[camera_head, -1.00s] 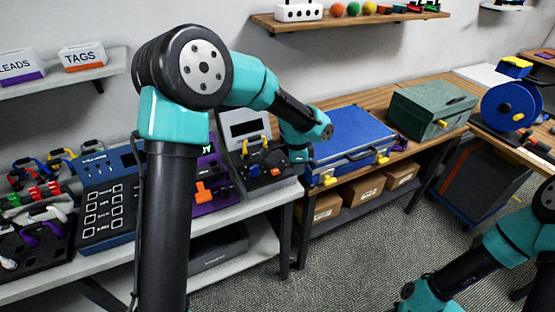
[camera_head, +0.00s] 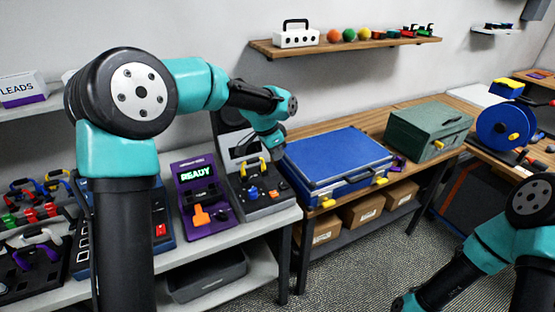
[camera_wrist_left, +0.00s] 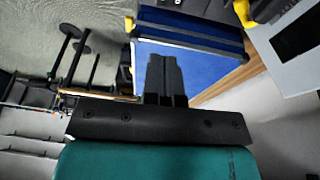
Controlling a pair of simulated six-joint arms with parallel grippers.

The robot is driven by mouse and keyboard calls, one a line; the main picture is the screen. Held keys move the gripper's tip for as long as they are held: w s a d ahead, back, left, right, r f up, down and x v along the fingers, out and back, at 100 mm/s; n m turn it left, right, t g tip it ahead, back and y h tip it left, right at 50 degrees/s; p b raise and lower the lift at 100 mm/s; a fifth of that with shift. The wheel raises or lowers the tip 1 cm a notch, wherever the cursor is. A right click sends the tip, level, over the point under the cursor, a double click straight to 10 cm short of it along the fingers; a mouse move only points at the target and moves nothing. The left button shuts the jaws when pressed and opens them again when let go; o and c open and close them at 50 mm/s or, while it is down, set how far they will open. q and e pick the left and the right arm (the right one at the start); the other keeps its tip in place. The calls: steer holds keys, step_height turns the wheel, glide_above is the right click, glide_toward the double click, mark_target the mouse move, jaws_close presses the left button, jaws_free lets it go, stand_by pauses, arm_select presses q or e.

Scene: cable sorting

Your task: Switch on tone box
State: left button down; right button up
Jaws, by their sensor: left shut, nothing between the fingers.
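No unit is legibly labelled as the tone box, so I cannot tell which it is. A purple unit (camera_head: 184,170) on the left bench shows lit green READY text and has an orange switch (camera_head: 201,215). To its right stands a grey unit (camera_head: 264,208) with an upright panel, a yellow handle and a blue knob (camera_head: 253,192). My left gripper (camera_head: 276,150) is beside the grey unit's upper panel, near the blue case. Its fingers (camera_wrist_left: 164,62) are shut and empty in the left wrist view. My right gripper is out of view; only its arm shows.
A blue case (camera_head: 340,158) and a green box (camera_head: 425,130) stand on the wooden bench (camera_head: 375,118). A dark blue panel unit is partly hidden behind my left arm. Cartons (camera_head: 365,212) sit on a shelf below. Open floor lies in front.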

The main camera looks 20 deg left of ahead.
mark_target(286, 188)
arm_select(q)
steer(key=x, duration=0.7)
steer(key=s+x, duration=0.1)
steer(key=x, duration=0.3)
steer(key=shift+a+f, duration=0.15)
steer(key=shift+f, duration=0.7)
steer(key=shift+s+f, duration=0.15)
steer(key=shift+f, duration=0.35)
steer(key=shift+r, duration=0.1)
steer(key=shift+w+a+r, duration=0.25)
steer(key=shift+w+a, duration=0.05)
steer(key=shift+w, duration=0.3)
